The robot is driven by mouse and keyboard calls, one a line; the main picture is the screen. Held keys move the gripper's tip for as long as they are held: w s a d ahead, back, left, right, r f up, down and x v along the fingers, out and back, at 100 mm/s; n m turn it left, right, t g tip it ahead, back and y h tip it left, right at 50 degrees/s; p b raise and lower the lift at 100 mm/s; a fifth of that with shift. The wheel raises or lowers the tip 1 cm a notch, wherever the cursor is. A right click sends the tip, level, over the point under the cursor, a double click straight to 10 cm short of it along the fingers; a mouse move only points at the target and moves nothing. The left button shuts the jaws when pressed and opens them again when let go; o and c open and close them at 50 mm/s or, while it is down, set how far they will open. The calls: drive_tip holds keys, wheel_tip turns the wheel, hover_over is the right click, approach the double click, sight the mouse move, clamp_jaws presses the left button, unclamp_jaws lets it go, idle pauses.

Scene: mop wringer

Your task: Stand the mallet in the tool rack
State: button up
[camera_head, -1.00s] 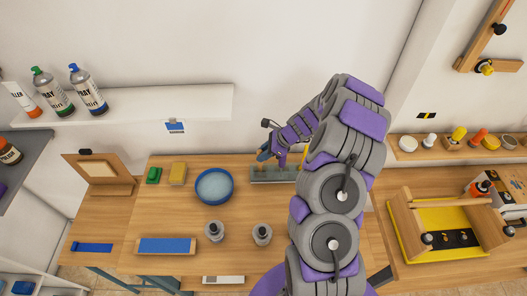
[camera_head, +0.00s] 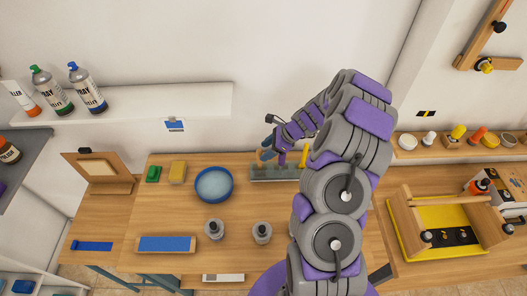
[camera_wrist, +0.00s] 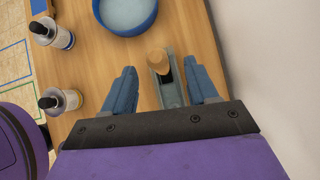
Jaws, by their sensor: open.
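In the wrist view a tan, round-ended piece, apparently the mallet (camera_wrist: 158,61), stands between the two blue fingers of my gripper (camera_wrist: 160,66). The fingers are spread, with a gap on each side of it. The grey-green tool rack (camera_wrist: 169,90) lies beneath it, and the mallet appears upright in the rack. How deep it sits is hidden. In the head view my gripper (camera_head: 270,151) is just above the left part of the rack (camera_head: 272,174), and the tan mallet (camera_head: 261,156) shows partly beside the fingers.
A blue bowl (camera_head: 214,185) and two bottles (camera_head: 214,231) (camera_head: 262,233) stand on the wooden table. A yellow item (camera_head: 304,156) is at the rack's right end. The wall is close behind the rack. Clear tabletop (camera_head: 160,215) lies to the left.

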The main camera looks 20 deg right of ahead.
drive_tip(key=v, duration=1.5)
drive_tip(key=shift+p, duration=0.3)
drive_tip(key=s+a+r+n+g+b, duration=0.1)
drive_tip(key=s+a+r+n+b, duration=0.1)
drive_tip(key=s+a+n, duration=0.3)
drive_tip(key=s+a+r+n+g+h+b, duration=0.1)
drive_tip(key=s+a+r+n+g, duration=0.15)
drive_tip(key=a, duration=0.55)
drive_tip(key=s+a+r+n+g+b, duration=0.1)
drive_tip(key=s+a+n+b, duration=0.1)
drive_tip(key=s+a+n, duration=0.3)
drive_tip(key=s+a+f+n+h+b, duration=0.1)
drive_tip(key=s+n, duration=0.4)
drive_tip(key=s, duration=0.5)
drive_tip(key=s+a+f+n+g+h+b, duration=0.1)
drive_tip(key=s+a+f+n+h+b, duration=0.1)
drive_tip(key=s+n, duration=0.4)
drive_tip(key=s+a+h+b, duration=0.1)
drive_tip(key=s+h+b, duration=0.1)
drive_tip(key=s, duration=0.3)
drive_tip(key=shift+s+a+f+h+b, duration=0.15)
drive_tip(key=shift+s+f+h+b, duration=0.15)
drive_tip(key=shift+h+b, duration=0.1)
